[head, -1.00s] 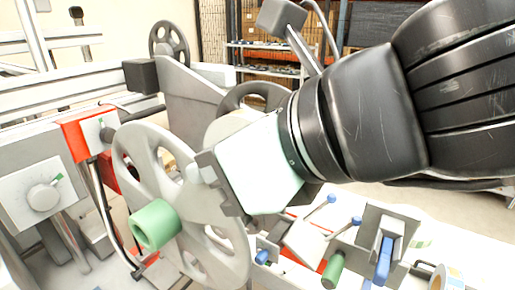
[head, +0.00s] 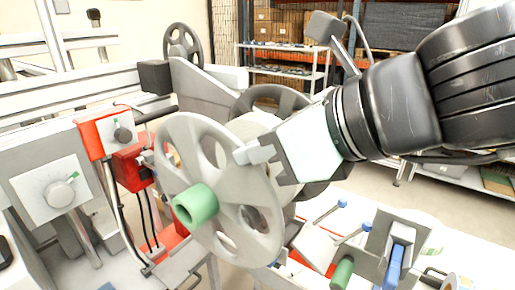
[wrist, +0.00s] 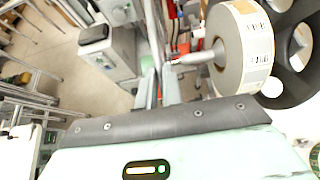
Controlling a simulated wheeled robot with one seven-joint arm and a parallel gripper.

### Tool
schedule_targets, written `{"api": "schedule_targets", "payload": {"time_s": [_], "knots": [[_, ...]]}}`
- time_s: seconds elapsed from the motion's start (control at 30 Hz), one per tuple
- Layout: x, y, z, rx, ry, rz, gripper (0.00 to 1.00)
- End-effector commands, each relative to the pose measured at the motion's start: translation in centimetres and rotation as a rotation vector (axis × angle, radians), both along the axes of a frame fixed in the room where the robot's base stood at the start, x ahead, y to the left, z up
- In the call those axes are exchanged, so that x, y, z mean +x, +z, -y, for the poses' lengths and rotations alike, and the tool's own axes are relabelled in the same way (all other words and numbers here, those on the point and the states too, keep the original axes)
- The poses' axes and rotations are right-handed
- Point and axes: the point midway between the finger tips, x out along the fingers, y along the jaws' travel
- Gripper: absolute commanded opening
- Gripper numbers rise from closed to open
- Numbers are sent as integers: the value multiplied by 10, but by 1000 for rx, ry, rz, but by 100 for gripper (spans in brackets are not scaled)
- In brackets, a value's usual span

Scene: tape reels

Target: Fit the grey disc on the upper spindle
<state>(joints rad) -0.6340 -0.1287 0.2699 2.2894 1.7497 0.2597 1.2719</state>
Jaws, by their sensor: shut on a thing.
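The grey disc (head: 178,140) is a light grey spoked wheel with a green hub (head: 196,205) facing the head camera. My gripper (head: 256,153) is shut on its right rim and holds it upright. In the wrist view, a metal spindle (wrist: 194,59) sticks out to the left from a labelled tape roll (wrist: 246,45) with a dark spoked wheel (wrist: 290,80) behind it. I cannot tell for certain that this is the upper spindle. In the head view, the disc covers the spindle's tip and part of the roll. I cannot make out the disc in the wrist view.
A red box (head: 131,166) and a white dial panel (head: 62,190) stand left of the disc. Blue-tipped levers (head: 342,204) and a green knob (head: 342,272) are below right. Another dark wheel (head: 183,43) is at the back. Open floor lies behind.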

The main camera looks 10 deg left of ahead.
Motion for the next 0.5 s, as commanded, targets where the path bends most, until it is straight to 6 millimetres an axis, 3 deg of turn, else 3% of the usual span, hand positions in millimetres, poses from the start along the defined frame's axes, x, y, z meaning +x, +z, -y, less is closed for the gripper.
{"api": "schedule_targets", "payload": {"time_s": [0.5], "knots": [[20, 2, 8, 2, -2, 1, 0]]}}
